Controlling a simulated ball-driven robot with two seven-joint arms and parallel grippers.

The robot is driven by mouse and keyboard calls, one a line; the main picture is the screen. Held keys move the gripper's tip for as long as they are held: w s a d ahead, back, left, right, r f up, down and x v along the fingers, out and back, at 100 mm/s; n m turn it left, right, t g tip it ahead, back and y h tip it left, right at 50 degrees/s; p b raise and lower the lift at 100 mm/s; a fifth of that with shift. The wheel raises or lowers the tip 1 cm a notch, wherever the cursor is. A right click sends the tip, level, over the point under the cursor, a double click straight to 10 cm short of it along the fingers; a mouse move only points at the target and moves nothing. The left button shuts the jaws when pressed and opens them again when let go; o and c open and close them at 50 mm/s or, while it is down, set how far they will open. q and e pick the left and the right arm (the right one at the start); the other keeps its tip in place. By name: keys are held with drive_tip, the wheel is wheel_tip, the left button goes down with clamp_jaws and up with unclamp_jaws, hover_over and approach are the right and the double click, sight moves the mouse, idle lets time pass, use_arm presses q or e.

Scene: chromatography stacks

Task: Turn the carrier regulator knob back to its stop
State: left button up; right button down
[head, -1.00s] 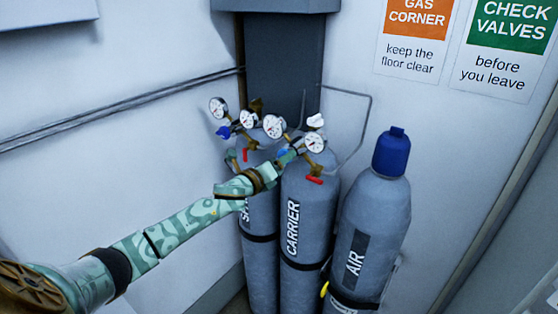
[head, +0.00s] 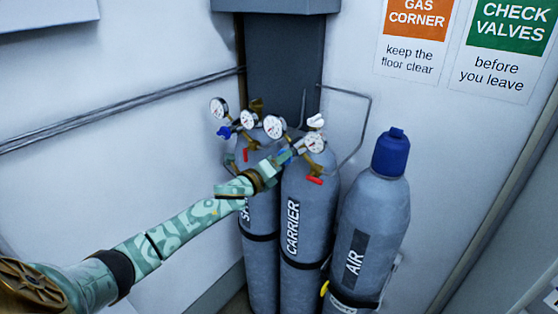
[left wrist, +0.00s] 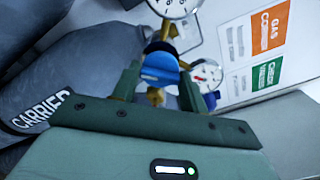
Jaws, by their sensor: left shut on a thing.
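The grey cylinder marked CARRIER (head: 293,215) stands upright in the middle of the head view. Its brass regulator carries two white-faced gauges (head: 314,143). My left gripper (head: 289,155) reaches in from the left to the front of this regulator. In the left wrist view the blue regulator knob (left wrist: 160,66) sits between the two green fingers, which are shut on it. In the head view the gripper largely hides the knob. The carrier cylinder (left wrist: 45,85) shows tilted at the left of the wrist view. My right gripper is in neither view.
A second cylinder (head: 262,265) with its own gauges and blue knob stands close on the left, partly behind my arm. The AIR cylinder (head: 385,215), with a blue cap, stands on the right. A red valve lever (head: 314,180) sits just below the carrier regulator.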

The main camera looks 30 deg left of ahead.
use_arm(q)
drive_tip(key=shift+n+p, duration=4.5)
drive_tip(key=shift+n, duration=8.4)
drive_tip(key=shift+f, duration=0.1)
drive_tip(key=o, duration=1)
drive_tip(key=shift+s, duration=0.1)
drive_tip(key=s, duration=0.5)
drive_tip(key=s+a+b, duration=0.1)
drive_tip(key=s, duration=0.4)
drive_tip(key=s+b, duration=0.1)
drive_tip(key=s, duration=0.5)
drive_tip(key=shift+a, duration=0.15)
